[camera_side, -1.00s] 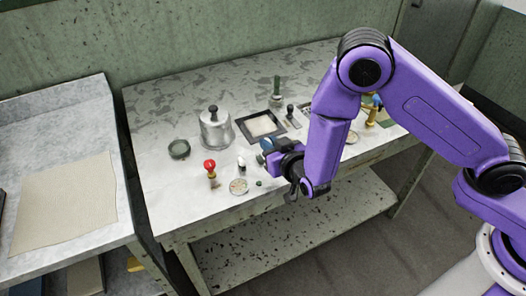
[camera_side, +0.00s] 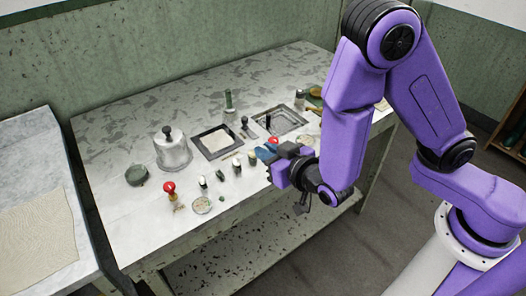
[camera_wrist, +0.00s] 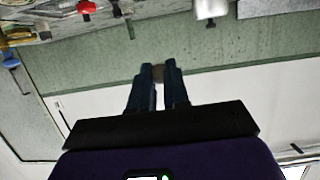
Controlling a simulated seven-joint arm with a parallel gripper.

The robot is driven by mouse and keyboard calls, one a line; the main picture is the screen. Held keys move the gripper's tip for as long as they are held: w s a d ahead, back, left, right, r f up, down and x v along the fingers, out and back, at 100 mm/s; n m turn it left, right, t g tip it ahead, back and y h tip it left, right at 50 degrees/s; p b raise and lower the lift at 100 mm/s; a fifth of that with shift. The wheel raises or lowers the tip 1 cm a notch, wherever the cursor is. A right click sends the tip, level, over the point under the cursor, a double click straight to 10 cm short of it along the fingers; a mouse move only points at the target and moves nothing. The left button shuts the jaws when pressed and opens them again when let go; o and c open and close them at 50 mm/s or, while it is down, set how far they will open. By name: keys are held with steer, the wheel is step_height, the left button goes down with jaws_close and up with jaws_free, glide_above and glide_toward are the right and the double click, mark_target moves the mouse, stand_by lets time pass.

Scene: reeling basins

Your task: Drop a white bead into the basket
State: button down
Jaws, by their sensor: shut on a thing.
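My gripper (camera_side: 264,153) is at the near right part of the table in the side view, its blue fingers pointing left over the tabletop. In the wrist view my gripper (camera_wrist: 160,72) shows two blue fingers close together, shut on a small grey-brown thing (camera_wrist: 158,74) between the tips. It is too small and dark there to tell whether it is a white bead. A round dish with speckled contents (camera_side: 202,205) lies near the table's front edge. I cannot pick out a basket or any loose white bead for certain.
A metal canister with a black knob (camera_side: 173,152), a dark round dish (camera_side: 137,175), a red-topped tool (camera_side: 171,194) and small bottles (camera_side: 237,166) stand on the table. A black-framed tray (camera_side: 200,136) and a grey tray (camera_side: 297,113) lie behind. The table's back left is clear.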

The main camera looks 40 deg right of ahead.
steer(key=shift+s+d+r, duration=0.1)
steer(key=shift+s, duration=0.05)
steer(key=w+d+f+m+g+h, duration=0.1)
steer(key=w+d+f+m, duration=0.1)
steer(key=w+d, duration=0.3)
steer(key=w+d+f+m+g+h, duration=0.2)
steer(key=w+d+m, duration=0.3)
steer(key=w, duration=0.3)
steer(key=w+d+f+m+g+h, duration=0.1)
steer(key=w+d+f+m+g, duration=0.1)
steer(key=w+d, duration=0.3)
steer(key=shift+w+d+f+m, duration=0.1)
steer(key=shift+w+f+m, duration=0.25)
steer(key=shift+w, duration=0.2)
steer(key=shift+w+d+f+m, duration=0.1)
steer(key=shift+w+f+m, duration=0.2)
steer(key=shift+w, duration=0.25)
steer(key=w+d+m, duration=0.2)
steer(key=w+d, duration=0.3)
steer(key=d, duration=0.3)
steer(key=shift+g, duration=0.4)
steer(key=shift+a+f, duration=0.15)
steer(key=shift+f, duration=3.1)
steer(key=c, duration=0.6)
jaws_free()
steer(key=shift+c, duration=0.2)
